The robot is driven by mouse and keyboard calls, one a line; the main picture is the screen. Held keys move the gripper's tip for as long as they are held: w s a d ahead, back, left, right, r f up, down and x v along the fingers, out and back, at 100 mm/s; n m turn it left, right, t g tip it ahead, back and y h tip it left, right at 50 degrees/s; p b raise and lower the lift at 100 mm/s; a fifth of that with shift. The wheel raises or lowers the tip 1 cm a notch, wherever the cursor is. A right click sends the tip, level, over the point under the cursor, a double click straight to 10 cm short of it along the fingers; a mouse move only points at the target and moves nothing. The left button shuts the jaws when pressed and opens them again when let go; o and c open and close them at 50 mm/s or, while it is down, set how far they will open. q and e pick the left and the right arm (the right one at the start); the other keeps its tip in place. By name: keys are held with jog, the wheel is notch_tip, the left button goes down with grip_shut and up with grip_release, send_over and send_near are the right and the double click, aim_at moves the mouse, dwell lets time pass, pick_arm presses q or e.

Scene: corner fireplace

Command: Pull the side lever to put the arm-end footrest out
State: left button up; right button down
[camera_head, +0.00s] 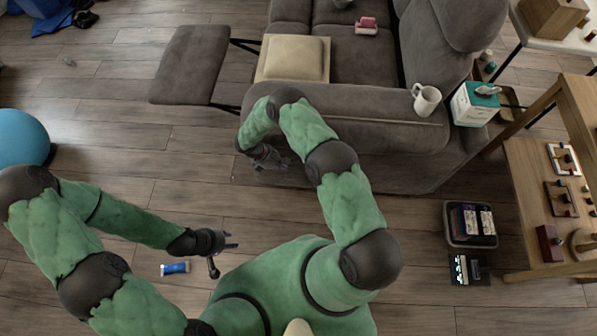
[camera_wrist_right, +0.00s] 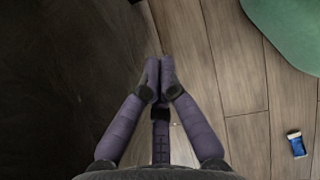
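A grey footrest panel (camera_head: 190,65) stands out to the left of the grey sofa (camera_head: 345,120) in the head view, joined to it by dark links (camera_head: 240,45). It is beside the seat nearest the sofa's near arm. My right gripper (camera_head: 268,160) is low against the outer side of that arm. In the wrist view its fingers (camera_wrist_right: 160,75) are brought together at the tips, and I see nothing clearly held. I cannot make out the side lever; the gripper and my arm may hide it. My left gripper (camera_head: 228,241) is open and empty over the floor.
A beige cushion (camera_head: 293,58) lies on the near seat. A wooden table (camera_head: 535,200) and a bin (camera_head: 470,224) stand right. A blue item (camera_head: 174,268) lies on open floor.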

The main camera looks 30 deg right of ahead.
jog(key=s+d+f+b, duration=0.3)
jog(key=d+f+b, duration=0.1)
jog(key=d+f, duration=0.3)
jog(key=shift+s+d+f, duration=0.15)
jog(key=shift+s+d, duration=0.15)
jog(key=shift+d, duration=0.25)
